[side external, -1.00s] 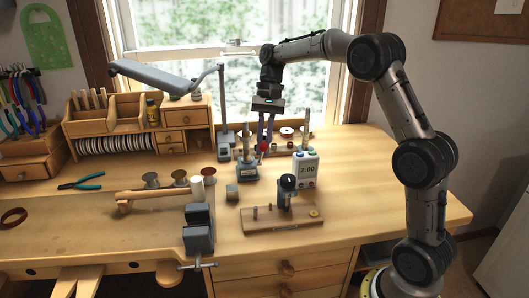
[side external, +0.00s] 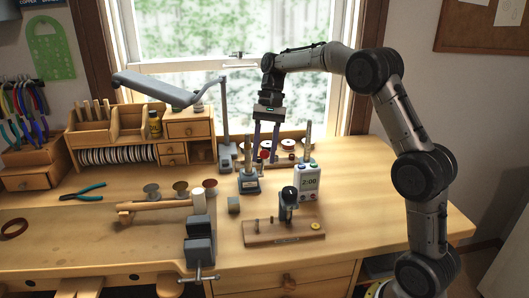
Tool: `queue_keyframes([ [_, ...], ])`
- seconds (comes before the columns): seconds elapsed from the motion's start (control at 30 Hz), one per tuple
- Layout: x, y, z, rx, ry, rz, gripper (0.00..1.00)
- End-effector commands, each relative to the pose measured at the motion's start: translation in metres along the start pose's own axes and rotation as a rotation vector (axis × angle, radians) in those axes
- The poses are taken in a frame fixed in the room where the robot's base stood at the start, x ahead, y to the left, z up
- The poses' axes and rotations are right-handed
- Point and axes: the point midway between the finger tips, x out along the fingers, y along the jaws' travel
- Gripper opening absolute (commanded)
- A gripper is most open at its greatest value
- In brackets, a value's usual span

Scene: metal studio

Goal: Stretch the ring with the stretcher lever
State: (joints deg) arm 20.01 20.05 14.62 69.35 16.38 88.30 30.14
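The stretcher appears to be the grey-based device (side external: 249,185) with an upright metal mandrel, near the middle of the bench. A red knob (side external: 264,155), seemingly the end of its lever, shows beside the mandrel. My gripper (side external: 265,157) points down over it with its two dark fingers apart. The knob appears between the fingertips in this view; I cannot tell whether either finger touches it. I cannot make out a ring on the mandrel. A small gold round piece (side external: 316,226), possibly a ring, lies on a wooden board (side external: 262,238) in front.
A lamp post (side external: 225,130) rises close left of my gripper. The bench's right side is clear.

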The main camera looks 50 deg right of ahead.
Motion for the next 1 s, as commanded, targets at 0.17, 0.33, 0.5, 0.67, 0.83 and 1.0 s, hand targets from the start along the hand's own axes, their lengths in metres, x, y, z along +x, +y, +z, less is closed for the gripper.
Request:
queue_keyframes([
  [0.17, 0.001, 0.0, 0.001, 0.001, -0.004, 0.002, 0.4],
  [0.33, -0.005, 0.0, 0.001, 0.001, -0.004, 0.001, 0.4],
  [0.5, -0.029, 0.0, 0.0, 0.002, -0.001, 0.0, 0.4],
  [0.67, -0.064, 0.0, -0.001, 0.001, 0.0, -0.001, 0.4],
  [0.83, -0.094, 0.0, -0.001, 0.001, -0.001, 0.0, 0.4],
  [1.0, -0.111, 0.0, -0.001, 0.001, -0.001, -0.001, 0.4],
])
